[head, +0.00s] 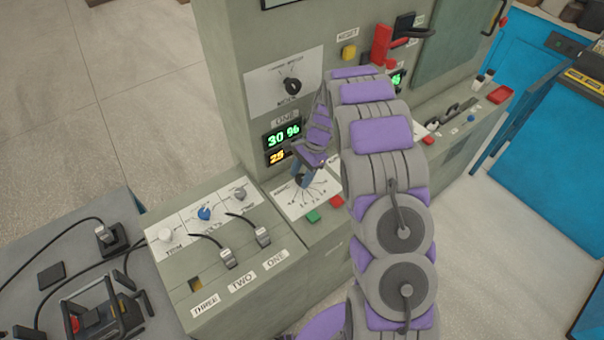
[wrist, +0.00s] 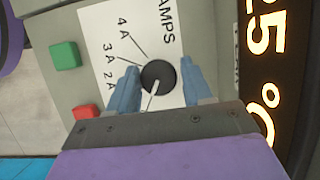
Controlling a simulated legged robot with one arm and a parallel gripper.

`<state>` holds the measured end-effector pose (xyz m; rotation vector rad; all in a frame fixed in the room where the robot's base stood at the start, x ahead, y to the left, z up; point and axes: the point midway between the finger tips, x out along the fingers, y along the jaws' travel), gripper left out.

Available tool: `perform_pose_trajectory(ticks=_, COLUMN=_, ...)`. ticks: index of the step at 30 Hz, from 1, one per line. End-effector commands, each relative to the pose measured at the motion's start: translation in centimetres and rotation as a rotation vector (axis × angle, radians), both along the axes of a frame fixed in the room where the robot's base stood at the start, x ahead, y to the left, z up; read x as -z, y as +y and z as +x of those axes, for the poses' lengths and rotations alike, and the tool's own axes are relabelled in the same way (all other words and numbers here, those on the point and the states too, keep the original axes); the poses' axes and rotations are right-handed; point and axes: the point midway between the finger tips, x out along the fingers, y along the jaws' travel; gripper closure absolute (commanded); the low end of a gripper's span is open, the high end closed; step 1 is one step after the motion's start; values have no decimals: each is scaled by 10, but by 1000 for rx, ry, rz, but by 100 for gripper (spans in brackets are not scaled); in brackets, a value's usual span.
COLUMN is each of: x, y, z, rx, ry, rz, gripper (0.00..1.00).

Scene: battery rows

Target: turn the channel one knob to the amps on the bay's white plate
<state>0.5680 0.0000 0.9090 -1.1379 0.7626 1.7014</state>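The channel one amps knob (wrist: 158,76) is a round black knob on a white dial plate (wrist: 190,22) marked AMPS, 2A, 3A and 4A in the wrist view. A light pointer line runs from it toward the lower edge of that picture. My gripper (wrist: 160,78) has one blue finger on each side of the knob, very close to it. Whether both fingers press on it is unclear. In the head view my gripper (head: 303,175) is low over the dial plate (head: 318,203), hiding the knob. I cannot make out an amps figure on any bay plate.
A green button (wrist: 65,55) and a red button (wrist: 82,112) sit beside the dial. A display (head: 282,135) above reads 30 % in green. A black mode knob (head: 292,86) is higher up. Cabled plugs (head: 228,258) stand on the left console. My arm hides part of the panel.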

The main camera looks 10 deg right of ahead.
Motion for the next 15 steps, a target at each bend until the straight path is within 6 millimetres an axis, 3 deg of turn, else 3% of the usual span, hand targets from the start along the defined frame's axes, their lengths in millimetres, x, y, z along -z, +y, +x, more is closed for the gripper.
perform_pose_trajectory(ticks=11, x=0, y=-4, z=2, rx=2, ry=-3, rz=2, gripper=86)
perform_pose_trajectory(ticks=15, x=0, y=-4, z=2, rx=3, ry=-4, rz=1, gripper=86)
